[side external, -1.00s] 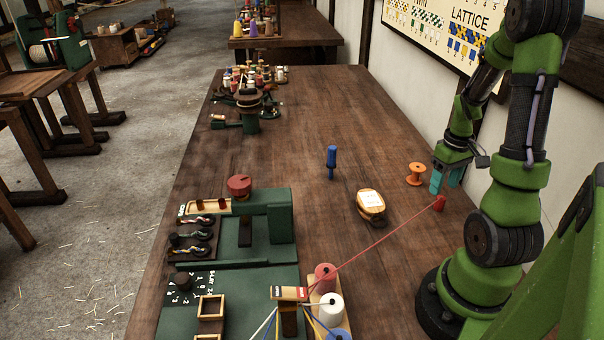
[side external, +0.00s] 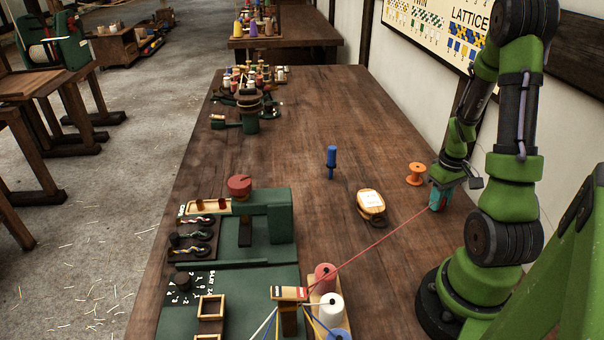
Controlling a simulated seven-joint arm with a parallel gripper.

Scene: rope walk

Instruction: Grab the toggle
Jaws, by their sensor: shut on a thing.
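The red toggle (side external: 432,208) is at the end of a taut red cord (side external: 375,245) near the right side of the bench. My gripper (side external: 437,200) is low over the bench with its teal fingers shut on the toggle. The fingers hide most of the toggle; only a little red shows at their lower left. The cord runs from there down and left to the small post (side external: 289,294) by the thread spools.
An orange spool (side external: 415,174) stands just behind my gripper. A green machine (side external: 266,222) fills the left front.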

